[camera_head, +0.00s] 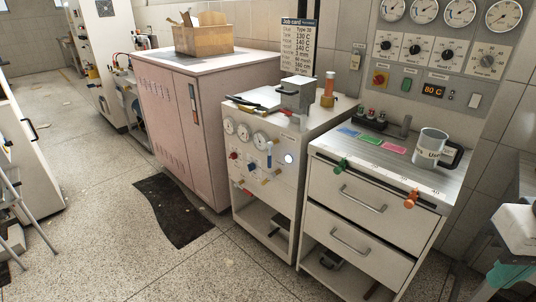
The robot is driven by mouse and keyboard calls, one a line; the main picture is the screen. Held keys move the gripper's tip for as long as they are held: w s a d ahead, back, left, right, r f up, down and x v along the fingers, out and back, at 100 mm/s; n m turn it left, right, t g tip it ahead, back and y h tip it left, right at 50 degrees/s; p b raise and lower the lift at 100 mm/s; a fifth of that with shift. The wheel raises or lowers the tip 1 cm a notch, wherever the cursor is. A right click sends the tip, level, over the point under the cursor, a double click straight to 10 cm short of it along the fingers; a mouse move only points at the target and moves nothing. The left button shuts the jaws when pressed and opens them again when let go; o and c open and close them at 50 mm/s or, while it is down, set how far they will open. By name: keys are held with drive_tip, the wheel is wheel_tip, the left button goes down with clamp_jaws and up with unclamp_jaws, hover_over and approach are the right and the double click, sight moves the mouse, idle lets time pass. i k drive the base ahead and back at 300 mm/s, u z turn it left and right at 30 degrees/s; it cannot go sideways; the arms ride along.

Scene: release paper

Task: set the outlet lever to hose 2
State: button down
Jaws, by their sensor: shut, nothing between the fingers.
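A white cabinet (282,208) stands in the middle of the view with a control panel on its front. The panel has a row of round gauges (245,131). Below and right of them is a small upright blue handle (269,155). A yellow handle (275,172) lies lower, slanted, and small red knobs sit at the left. I cannot tell which handle is the outlet lever. Any hose labels are too small to read, so the lever's setting is unclear. My gripper is not in view.
A drawer cabinet (352,212) with green and orange clamps and a mug (430,147) stands close on the right. A pink cabinet (183,140) with a cardboard box (203,40) is left. A dark mat (173,211) lies on the floor; floor in front is clear.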

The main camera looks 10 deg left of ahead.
sight(267, 179)
drive_tip(key=i, duration=0.75)
drive_tip(key=u, duration=2.1)
drive_tip(key=i, duration=2.35)
drive_tip(key=z, duration=2.1)
